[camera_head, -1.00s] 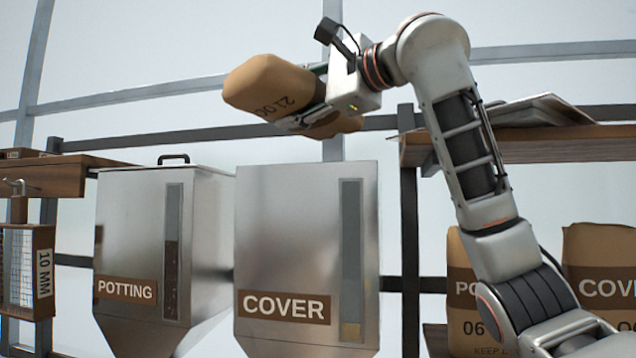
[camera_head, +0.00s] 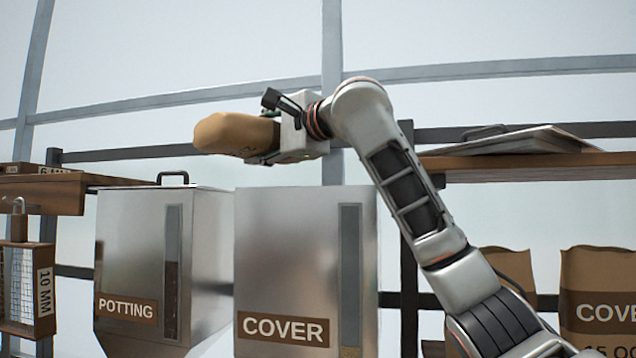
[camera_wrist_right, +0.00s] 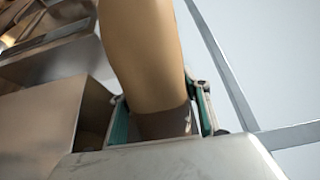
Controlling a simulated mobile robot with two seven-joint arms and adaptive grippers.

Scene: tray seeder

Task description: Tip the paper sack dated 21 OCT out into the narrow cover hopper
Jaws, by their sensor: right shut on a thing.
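The brown paper sack (camera_head: 228,134) lies nearly level in the air above the hoppers, its end pointing left. Its date print is turned mostly out of sight. My right gripper (camera_head: 262,152) is shut around it. In the right wrist view the sack (camera_wrist_right: 143,50) sits between the green-padded fingers of the gripper (camera_wrist_right: 163,115). The steel cover hopper (camera_head: 290,260), labelled COVER, stands below and slightly right of the sack. Its front hides its mouth in the head view. Whether the sack's mouth is open cannot be seen. My left gripper is not in view.
The potting hopper (camera_head: 122,255) stands left of the cover hopper, with a handled lid. A flat metal lid (camera_head: 540,142) lies on the right shelf (camera_head: 560,166). More sacks (camera_head: 600,280) stand below it. A wire-mesh sieve (camera_head: 20,285) hangs at the left.

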